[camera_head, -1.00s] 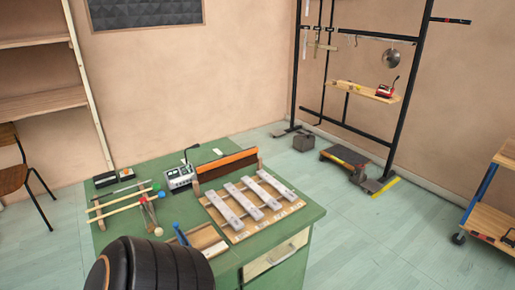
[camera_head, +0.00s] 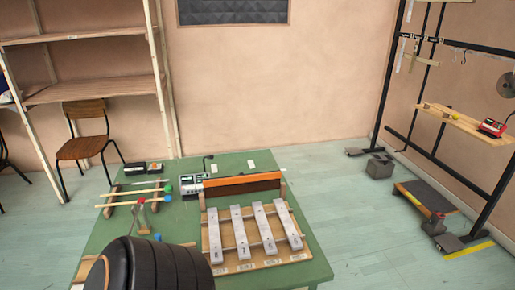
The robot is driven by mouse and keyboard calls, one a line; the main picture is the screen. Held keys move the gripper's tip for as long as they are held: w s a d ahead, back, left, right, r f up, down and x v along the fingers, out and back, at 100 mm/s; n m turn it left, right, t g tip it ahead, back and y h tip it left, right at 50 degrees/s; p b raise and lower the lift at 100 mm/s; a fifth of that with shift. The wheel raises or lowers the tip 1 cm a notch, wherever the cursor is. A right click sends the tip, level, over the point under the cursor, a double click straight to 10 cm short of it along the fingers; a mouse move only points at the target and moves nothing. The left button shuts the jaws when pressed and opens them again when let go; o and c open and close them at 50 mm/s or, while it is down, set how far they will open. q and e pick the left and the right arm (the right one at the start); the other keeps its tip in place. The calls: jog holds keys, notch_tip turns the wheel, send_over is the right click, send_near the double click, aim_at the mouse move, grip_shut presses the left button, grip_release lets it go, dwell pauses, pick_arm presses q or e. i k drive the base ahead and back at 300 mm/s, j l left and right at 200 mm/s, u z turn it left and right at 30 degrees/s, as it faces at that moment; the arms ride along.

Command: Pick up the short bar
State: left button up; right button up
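Several pale metal bars lie side by side on a wooden board (camera_head: 265,267) on the green table. They are the leftmost bar (camera_head: 214,236), a second (camera_head: 240,234), a third (camera_head: 264,230) and the rightmost (camera_head: 288,225). Their lengths look close, and I cannot tell which is the short bar.
The green table (camera_head: 150,232) also holds mallets on a wooden rack (camera_head: 133,191), a small grey device (camera_head: 193,186) and an orange-topped strip (camera_head: 241,182) behind the bars. A tool rack (camera_head: 430,105) stands at right, a chair (camera_head: 84,132) at left.

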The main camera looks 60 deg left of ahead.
aim_at(269, 246)
jog(key=i+u, duration=0.15)
jog(key=u, duration=0.3)
jog(key=i+u, duration=0.2)
jog(key=u, duration=0.25)
jog(key=i+l+u, duration=0.15)
jog(key=u, duration=0.3)
